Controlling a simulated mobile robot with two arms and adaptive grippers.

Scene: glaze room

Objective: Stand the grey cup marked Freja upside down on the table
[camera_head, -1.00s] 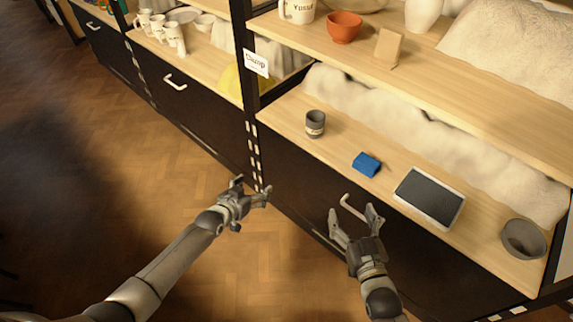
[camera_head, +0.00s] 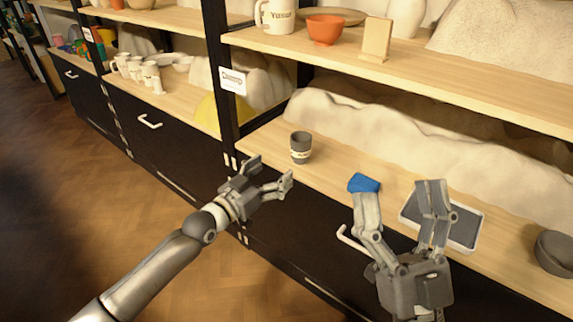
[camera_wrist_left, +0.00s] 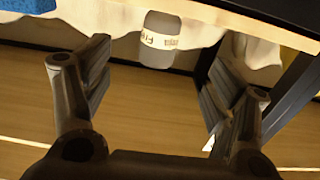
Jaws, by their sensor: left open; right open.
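The grey cup (camera_head: 300,154) stands upright on the lower wooden shelf top, its dark open mouth facing up and a pale name band around it. In the left wrist view the cup (camera_wrist_left: 158,54) appears between and beyond the fingers, with only part of the band's lettering showing. My left gripper (camera_head: 271,172) is open and empty, just in front of the shelf's front edge, below and left of the cup and apart from it. My right gripper (camera_head: 401,196) is open, in front of the blue block and the dark-topped tray, partly covering both.
The blue block (camera_head: 363,182) lies right of the cup, then the flat tray (camera_head: 463,232) and a grey bowl (camera_head: 555,252). A shelf above (camera_head: 400,75) overhangs the back. A black post (camera_head: 218,60) with a sign (camera_head: 232,81) stands left of the cup. Bare wood surrounds the cup.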

